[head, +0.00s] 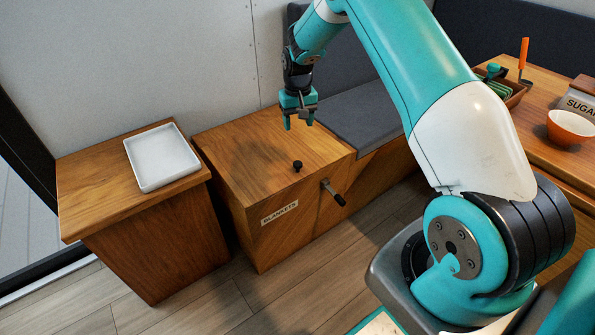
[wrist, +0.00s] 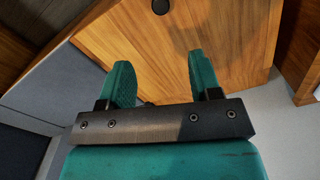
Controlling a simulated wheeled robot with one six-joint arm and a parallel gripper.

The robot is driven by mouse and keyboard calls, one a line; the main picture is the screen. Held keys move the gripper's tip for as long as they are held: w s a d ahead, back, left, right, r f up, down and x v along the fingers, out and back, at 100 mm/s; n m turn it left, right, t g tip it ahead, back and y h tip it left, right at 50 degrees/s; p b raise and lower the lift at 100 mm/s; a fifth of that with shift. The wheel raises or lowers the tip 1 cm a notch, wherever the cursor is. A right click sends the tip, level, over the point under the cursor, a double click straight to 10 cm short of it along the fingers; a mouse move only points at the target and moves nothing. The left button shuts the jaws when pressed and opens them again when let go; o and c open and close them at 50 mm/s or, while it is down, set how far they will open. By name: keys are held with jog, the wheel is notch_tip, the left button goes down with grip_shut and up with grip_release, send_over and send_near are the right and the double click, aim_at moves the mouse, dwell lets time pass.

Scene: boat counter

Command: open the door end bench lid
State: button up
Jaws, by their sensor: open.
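The door end bench is a wooden box with a "BLANKETS" label (head: 280,213) on its front. Its wooden lid (head: 240,150) lies flat and closed, with a small black knob (head: 298,166) near the front edge. A dark lever handle (head: 333,192) sticks out from the front. My gripper (head: 299,121) points down above the lid, farther back than the knob, open and empty. In the wrist view the lid (wrist: 140,40) fills the upper middle beyond my open fingers (wrist: 159,65), and the knob (wrist: 160,6) shows at the top edge.
A grey cushion (head: 355,115) covers the bench part to the right. A wooden cabinet with a white tray (head: 163,157) stands left, across a narrow gap. On the right, a wooden counter holds an orange bowl (head: 572,126) and a sugar box (head: 578,103). The wood floor (head: 290,300) in front is clear.

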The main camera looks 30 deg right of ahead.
aim_at(298, 163)
notch_tip(298, 163, down, 17)
jog(key=b, duration=0.3)
jog(key=shift+a+r, duration=0.1)
jog(key=shift+r, duration=0.05)
jog(key=shift+c, duration=0.2)
grip_shut()
jog(key=shift+r, duration=0.15)
